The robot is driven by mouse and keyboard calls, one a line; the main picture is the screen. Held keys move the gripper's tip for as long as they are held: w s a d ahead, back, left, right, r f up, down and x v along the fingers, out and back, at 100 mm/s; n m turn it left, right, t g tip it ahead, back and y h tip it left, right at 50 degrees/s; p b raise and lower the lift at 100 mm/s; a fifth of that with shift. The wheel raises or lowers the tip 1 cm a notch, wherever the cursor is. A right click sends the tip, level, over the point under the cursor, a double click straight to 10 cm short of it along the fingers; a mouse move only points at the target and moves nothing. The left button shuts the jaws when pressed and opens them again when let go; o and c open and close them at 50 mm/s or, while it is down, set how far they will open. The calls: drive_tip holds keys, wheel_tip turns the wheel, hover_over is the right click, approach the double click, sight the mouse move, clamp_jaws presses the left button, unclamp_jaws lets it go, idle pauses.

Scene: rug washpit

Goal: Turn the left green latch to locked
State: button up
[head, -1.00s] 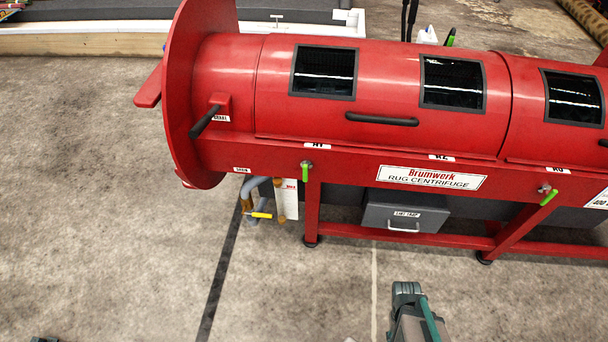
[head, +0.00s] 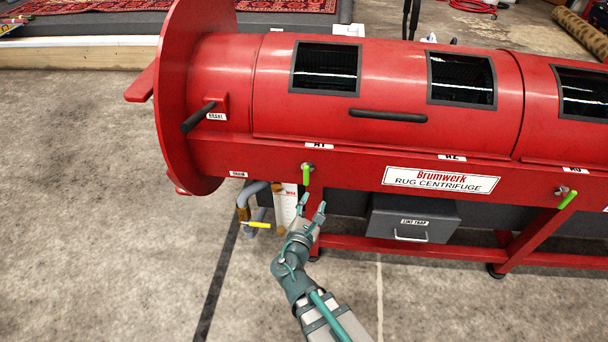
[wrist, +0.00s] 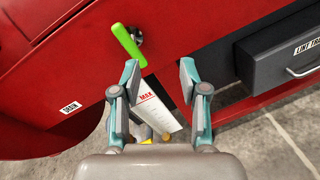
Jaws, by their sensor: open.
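The left green latch (head: 306,175) is on the red frame rail of the rug centrifuge, below the A1 label, and hangs about straight down from its round pivot. A second green latch (head: 567,199) sits further right, tilted.
A grey lint trap drawer (head: 411,219) is to the right of my gripper. A yellow-handled drain valve (head: 259,225) with pipes and a white MAX card (head: 285,205) are to its left. A black brake lever (head: 198,118) is higher up. The floor in front is clear.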

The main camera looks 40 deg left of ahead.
sight(306, 172)
drive_tip(key=w+a+n+y, duration=0.1)
drive_tip(key=w+a+n, duration=0.1)
drive_tip(key=w+a+r+n+y, duration=0.1)
drive_tip(key=w+a+n, duration=0.1)
drive_tip(key=w+a, duration=0.1)
drive_tip(key=w+a+r+n, duration=0.1)
drive_tip(key=w+a+n, duration=0.1)
drive_tip(key=w+a, duration=0.1)
drive_tip(key=shift+w+a+r+y, duration=0.1)
drive_tip(key=shift+a+y, duration=0.1)
drive_tip(key=shift+y, duration=0.2)
drive_tip(key=shift+c, duration=0.4)
clamp_jaws()
